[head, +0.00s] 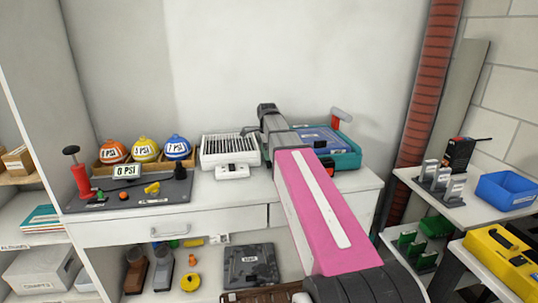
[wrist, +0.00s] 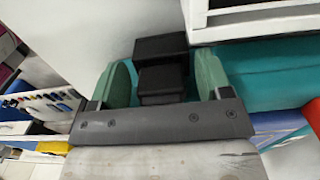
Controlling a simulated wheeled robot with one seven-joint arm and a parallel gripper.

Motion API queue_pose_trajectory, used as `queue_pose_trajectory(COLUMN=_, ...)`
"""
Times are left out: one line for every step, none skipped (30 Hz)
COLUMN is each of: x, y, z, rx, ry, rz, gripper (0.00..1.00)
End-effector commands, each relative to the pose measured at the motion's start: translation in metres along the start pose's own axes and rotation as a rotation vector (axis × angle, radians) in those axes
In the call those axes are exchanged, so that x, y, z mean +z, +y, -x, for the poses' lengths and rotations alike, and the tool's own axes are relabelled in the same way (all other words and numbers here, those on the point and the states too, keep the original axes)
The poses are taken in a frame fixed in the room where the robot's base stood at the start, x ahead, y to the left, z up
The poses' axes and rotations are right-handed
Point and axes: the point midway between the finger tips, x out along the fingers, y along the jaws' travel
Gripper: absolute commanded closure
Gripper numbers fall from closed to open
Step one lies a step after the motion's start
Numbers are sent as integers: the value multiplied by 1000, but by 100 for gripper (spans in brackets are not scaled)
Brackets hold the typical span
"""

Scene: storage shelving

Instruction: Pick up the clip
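I cannot make out for certain which thing is the clip; small items on the bench are too small to tell. In the head view my gripper (head: 266,110) is at the back of the white bench, between the white vented box and the teal tray. In the wrist view its two green side pieces flank dark blocks at my gripper (wrist: 162,70). I cannot tell whether these blocks are fingertips or something held. My pink arm hides part of the bench.
The white vented box (head: 230,150) and teal tray (head: 347,158) stand close to my gripper. Orange, yellow (head: 145,150) and blue (head: 177,147) domes stand left. A red pump (head: 80,180) stands at the far left. A blue bin (head: 507,190) is on the right shelf.

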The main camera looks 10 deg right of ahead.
Motion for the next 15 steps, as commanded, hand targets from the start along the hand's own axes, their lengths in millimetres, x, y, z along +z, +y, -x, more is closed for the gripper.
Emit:
queue_pose_trajectory(x=0, y=0, z=0, rx=0, ry=0, rz=0, gripper=46)
queue_pose_trajectory(x=0, y=0, z=0, rx=0, ry=0, rz=0, gripper=56)
queue_pose_trajectory(x=0, y=0, z=0, rx=0, ry=0, rz=0, gripper=69)
queue_pose_trajectory(x=0, y=0, z=0, rx=0, ry=0, rz=0, gripper=77)
queue_pose_trajectory(x=0, y=0, z=0, rx=0, ry=0, rz=0, gripper=77)
queue_pose_trajectory(x=0, y=0, z=0, rx=0, ry=0, rz=0, gripper=77)
queue_pose_trajectory(x=0, y=0, z=0, rx=0, ry=0, rz=0, gripper=77)
queue_pose_trajectory(x=0, y=0, z=0, rx=0, ry=0, rz=0, gripper=77)
queue_pose_trajectory(x=0, y=0, z=0, rx=0, ry=0, rz=0, gripper=77)
queue_pose_trajectory(x=0, y=0, z=0, rx=0, ry=0, rz=0, gripper=77)
queue_pose_trajectory(x=0, y=0, z=0, rx=0, ry=0, rz=0, gripper=77)
queue_pose_trajectory(x=0, y=0, z=0, rx=0, ry=0, rz=0, gripper=77)
queue_pose_trajectory(x=0, y=0, z=1, rx=0, ry=0, rz=0, gripper=77)
queue_pose_trajectory(x=0, y=0, z=1, rx=0, ry=0, rz=0, gripper=77)
queue_pose_trajectory(x=0, y=0, z=2, rx=0, ry=0, rz=0, gripper=77)
